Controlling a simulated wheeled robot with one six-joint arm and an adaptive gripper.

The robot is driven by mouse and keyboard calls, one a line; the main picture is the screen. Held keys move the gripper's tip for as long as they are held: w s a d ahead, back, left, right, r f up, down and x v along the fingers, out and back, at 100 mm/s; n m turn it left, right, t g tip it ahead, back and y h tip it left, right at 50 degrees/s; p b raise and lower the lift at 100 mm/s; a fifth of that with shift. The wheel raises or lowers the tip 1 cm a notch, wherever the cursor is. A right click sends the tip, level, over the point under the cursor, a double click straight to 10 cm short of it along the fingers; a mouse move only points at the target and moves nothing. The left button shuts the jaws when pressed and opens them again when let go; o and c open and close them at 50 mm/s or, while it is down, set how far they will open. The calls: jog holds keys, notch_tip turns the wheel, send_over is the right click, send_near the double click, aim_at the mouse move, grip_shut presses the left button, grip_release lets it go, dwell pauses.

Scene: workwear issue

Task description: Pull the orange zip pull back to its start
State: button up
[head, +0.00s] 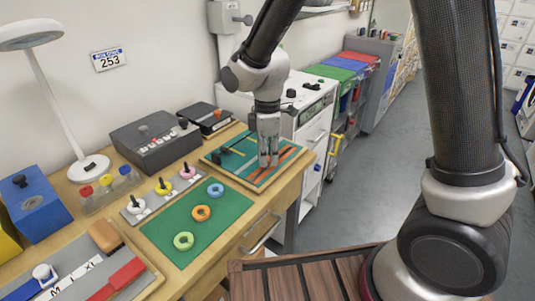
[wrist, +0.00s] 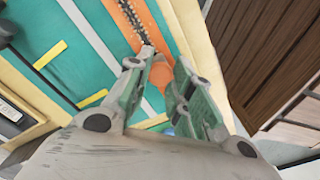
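The orange zip pull (wrist: 161,76) shows in the wrist view as a round orange piece between my two fingers. It lies at the end of a dark toothed zip track (wrist: 131,17) on an orange strip (wrist: 119,14). My gripper (wrist: 163,62) reaches down around it, one finger on each side, with a narrow gap. Whether both fingers press on the pull cannot be told. In the head view my gripper (head: 268,164) points down over the teal zip board (head: 248,170); there the pull is hidden.
A green mat (head: 190,222) with several coloured rings lies left of the board. A dark grey box (head: 150,145) and a black case (head: 205,117) stand behind. The table's front edge and a drawer handle (head: 262,235) are close by. Slatted brown wood (wrist: 255,45) lies beyond the board's edge.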

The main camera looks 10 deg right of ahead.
aim_at(256, 177)
jog(key=shift+s+a, duration=1.75)
jog(key=shift+a, duration=0.05)
grip_shut()
jog(key=o, duration=1)
grip_release()
notch_tip(256, 177, up, 12)
